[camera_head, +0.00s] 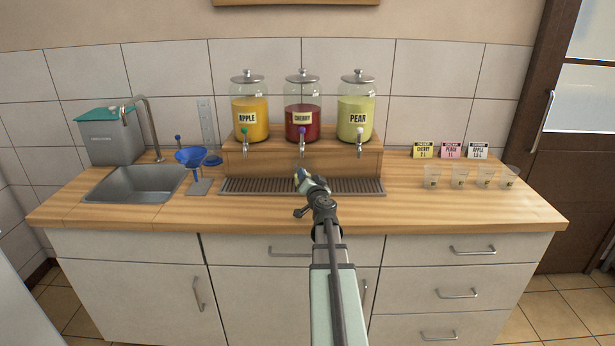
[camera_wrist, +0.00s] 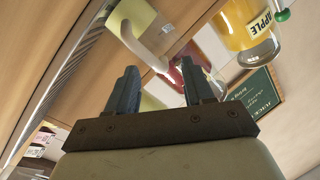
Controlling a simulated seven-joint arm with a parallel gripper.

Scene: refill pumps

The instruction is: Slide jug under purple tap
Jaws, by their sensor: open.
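The purple tap (camera_head: 302,147) is on the middle dispenser, the red CHERRY one (camera_head: 302,102). My gripper (camera_head: 305,180) is low in front of the drip tray (camera_head: 240,186), roughly below that tap. In the wrist view its two fingers (camera_wrist: 155,92) are apart, with nothing visible held between them. A pale curved piece like a handle (camera_wrist: 147,45) shows beyond the fingers and may belong to the jug; I cannot tell. No jug shows clearly in the head view, where my gripper and arm cover part of the tray front.
APPLE (camera_head: 249,105) and PEAR (camera_head: 357,105) dispensers flank the middle one on a wooden stand (camera_head: 275,165). A sink (camera_head: 135,185) and blue funnel (camera_head: 191,156) are at left. Several clear cups (camera_head: 432,177) and small signs (camera_head: 452,150) stand at right. The counter between tray and cups is clear.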

